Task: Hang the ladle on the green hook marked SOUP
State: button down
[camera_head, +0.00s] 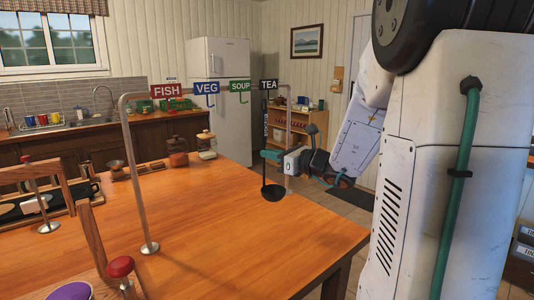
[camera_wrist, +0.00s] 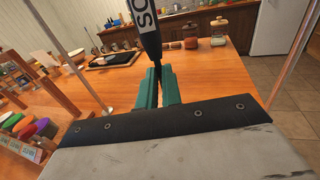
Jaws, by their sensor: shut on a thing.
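The black ladle hangs bowl-down in my gripper; its bowl (camera_head: 274,192) shows in the head view above the table's right part. My gripper (camera_head: 271,155) has green fingers shut on the ladle's handle.
The rail also bears the red FISH (camera_head: 166,91), blue VEG (camera_head: 206,87) and black TEA (camera_head: 269,84) signs. A metal post (camera_head: 138,190) stands on the wooden table (camera_head: 215,230). Jars (camera_head: 177,152) stand at the back edge. The table's middle is clear.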

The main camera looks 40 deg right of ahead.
jog(key=w+f, duration=0.1)
jog(key=w, duration=0.8)
jog(key=shift+w+a+f, duration=0.2)
jog(key=shift+a+f, duration=0.05)
jog(key=shift+a, duration=0.05)
dwell(0.5)
jog(key=shift+f, duration=0.25)
dwell(0.5)
jog(key=c, duration=1.5)
grip_release()
jog(key=shift+r, duration=0.1)
jog(key=v, duration=0.7)
jog(key=shift+s+d, duration=0.1)
jog(key=shift+s, duration=0.25)
